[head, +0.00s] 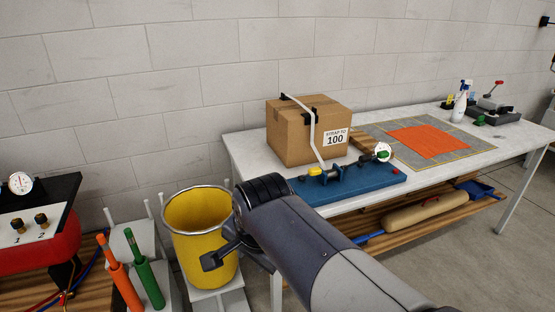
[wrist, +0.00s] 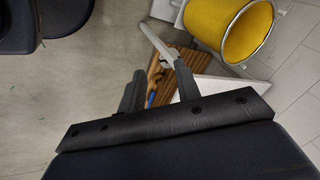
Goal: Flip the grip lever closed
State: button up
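A blue strapping tool base (head: 350,187) lies along the front edge of the white table. It carries a yellow knob or lever end (head: 315,171), a green-handled part (head: 382,154) beside a round white dial, and a small red part at its right end. Which of these is the grip lever I cannot tell for sure. A white strap (head: 312,135) runs from the cardboard box down to the tool. My gripper (head: 218,257) hangs in front of the yellow bin, left of and below the tool. In the wrist view its fingers (wrist: 159,68) are apart and empty.
The cardboard box (head: 290,134), labelled "STRAP TO 100", stands behind the tool. The yellow bin (head: 181,240) is beside my gripper. An orange mat (head: 428,141) and a spray bottle (head: 460,102) are farther right on the table. Orange and green handles (head: 150,268) stand at lower left.

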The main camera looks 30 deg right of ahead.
aim_at(314, 171)
jog(key=i+l, duration=0.3)
jog(key=l, duration=0.2)
jog(key=i+l+z, duration=0.15)
jog(key=l, duration=0.35)
jog(key=i+l, duration=0.45)
